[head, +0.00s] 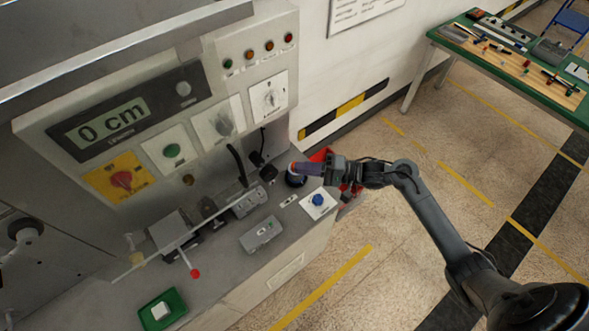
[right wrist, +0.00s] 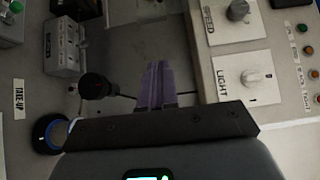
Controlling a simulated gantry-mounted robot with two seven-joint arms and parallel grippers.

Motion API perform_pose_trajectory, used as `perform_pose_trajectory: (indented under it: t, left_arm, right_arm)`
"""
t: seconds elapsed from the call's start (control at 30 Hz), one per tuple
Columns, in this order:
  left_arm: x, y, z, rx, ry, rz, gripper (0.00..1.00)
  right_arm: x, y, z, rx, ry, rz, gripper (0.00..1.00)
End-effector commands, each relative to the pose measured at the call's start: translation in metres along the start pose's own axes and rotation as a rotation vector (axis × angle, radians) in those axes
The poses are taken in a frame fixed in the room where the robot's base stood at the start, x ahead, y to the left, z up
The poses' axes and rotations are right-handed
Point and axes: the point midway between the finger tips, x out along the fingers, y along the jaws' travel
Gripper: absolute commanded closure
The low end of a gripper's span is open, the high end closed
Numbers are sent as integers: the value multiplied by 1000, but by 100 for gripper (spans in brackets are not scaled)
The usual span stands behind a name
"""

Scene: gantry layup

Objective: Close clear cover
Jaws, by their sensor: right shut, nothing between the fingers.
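My right gripper (head: 305,168) is above the right end of the machine's metal bench. Its purple fingers are together and empty, pointing left toward the panel. They also show in the right wrist view (right wrist: 157,85), in front of the panel with the LIGHT knob (right wrist: 251,77). I cannot clearly make out a clear cover. A thin pale edge runs by the metal blocks and the red-tipped lever (head: 195,273) on the bench, and I cannot tell whether it belongs to a cover. My left gripper is out of view.
A control panel with a "0 cm" display (head: 105,122) stands behind the bench. A blue knob (head: 318,200) and a grey switch box (head: 261,234) are near the bench's front. A green tray (head: 177,302) lies at front left. Open floor is on the right, with a green table (head: 455,42) beyond.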

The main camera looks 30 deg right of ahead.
Motion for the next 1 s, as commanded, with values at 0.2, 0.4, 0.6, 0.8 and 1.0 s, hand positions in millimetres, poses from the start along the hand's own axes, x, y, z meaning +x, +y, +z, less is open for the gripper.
perform_pose_trajectory:
  t: [0.2,0.4,0.6,0.8,1.0]
  left_arm:
    - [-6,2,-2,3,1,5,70]
    - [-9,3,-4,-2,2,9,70]
    - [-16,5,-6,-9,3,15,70]
    - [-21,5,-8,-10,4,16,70]
    - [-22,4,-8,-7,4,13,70]
  right_arm:
    - [34,-3,0,0,-1,-3,100]
    - [72,-3,0,0,0,-1,100]
    - [100,-2,10,2,-1,1,100]
    - [113,-1,24,1,0,1,100]
    - [118,0,29,0,0,3,100]
